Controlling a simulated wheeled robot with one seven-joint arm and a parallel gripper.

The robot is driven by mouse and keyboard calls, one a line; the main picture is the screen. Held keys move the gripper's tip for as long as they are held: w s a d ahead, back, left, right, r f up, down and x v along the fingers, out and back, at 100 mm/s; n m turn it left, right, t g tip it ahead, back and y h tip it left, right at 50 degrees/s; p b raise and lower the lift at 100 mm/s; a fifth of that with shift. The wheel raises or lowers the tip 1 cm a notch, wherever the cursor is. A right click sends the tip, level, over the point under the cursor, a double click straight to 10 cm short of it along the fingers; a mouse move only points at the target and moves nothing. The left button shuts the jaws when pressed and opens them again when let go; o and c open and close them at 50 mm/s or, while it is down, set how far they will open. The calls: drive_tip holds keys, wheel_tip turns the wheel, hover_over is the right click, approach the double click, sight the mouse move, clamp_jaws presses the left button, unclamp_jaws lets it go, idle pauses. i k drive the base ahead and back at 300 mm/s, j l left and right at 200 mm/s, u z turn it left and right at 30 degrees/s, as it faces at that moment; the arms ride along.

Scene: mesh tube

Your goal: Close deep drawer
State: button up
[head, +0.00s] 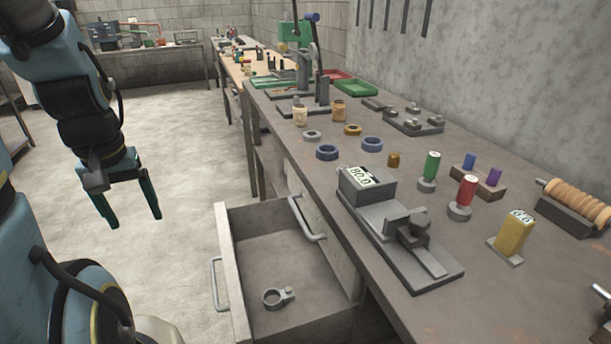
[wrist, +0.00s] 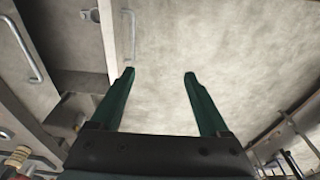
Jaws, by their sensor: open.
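The deep drawer (head: 225,262) is pulled out from the bench, to the left of it in the head view. Its front panel carries a light bar handle (head: 216,284) on the outer face. A grey ring clamp (head: 276,297) lies on the drawer floor. My gripper (head: 133,221) is open and empty above the floor, left of the drawer and apart from it. In the wrist view my gripper (wrist: 160,75) has its fingers spread over bare floor. The drawer's front edge (wrist: 108,40) and its handle (wrist: 131,38) show left of the fingers there.
The workbench (head: 400,290) runs along the right with a scale-like device (head: 367,186), rings and coloured cylinders on top. Another handle (head: 308,218) sits on the bench front above the open drawer. The concrete floor (head: 185,150) between my arm and the bench is clear.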

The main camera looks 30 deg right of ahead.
sight(265, 246)
drive_tip(key=j, duration=1.35)
drive_tip(key=j+z, duration=0.1)
drive_tip(key=z, duration=0.8)
drive_tip(key=j+z, duration=0.15)
drive_tip(key=z, duration=0.75)
drive_tip(key=j+z, duration=0.1)
drive_tip(key=z, duration=0.35)
drive_tip(key=k, duration=0.05)
